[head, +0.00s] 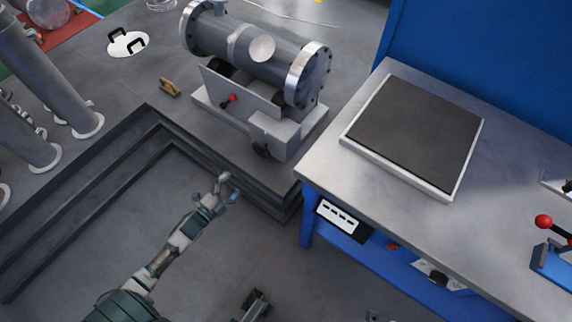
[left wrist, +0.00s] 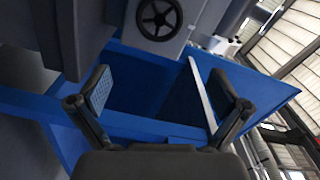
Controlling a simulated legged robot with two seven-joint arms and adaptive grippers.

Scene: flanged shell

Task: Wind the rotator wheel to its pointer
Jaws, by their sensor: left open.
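The rotator wheel (head: 262,151) is a small dark handwheel on the front of a grey box under the flanged shell (head: 262,58). In the left wrist view the wheel (left wrist: 159,15) is black and spoked, at the top centre, cut by the frame edge. My left gripper (head: 227,188) is left of and below the wheel in the head view, apart from it. In the left wrist view its two fingers (left wrist: 160,82) are spread wide with nothing between them. I cannot make out the pointer. A dark piece at the bottom may be my right gripper (head: 255,304); its jaws are unclear.
A red-knobbed lever (head: 230,98) is on the shell's cradle. A dark stepped edge (head: 200,145) runs below the shell. A workbench (head: 330,160) with a dark-topped plate (head: 415,130) stands to the right. A tan block (head: 170,87) lies left of the cradle.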

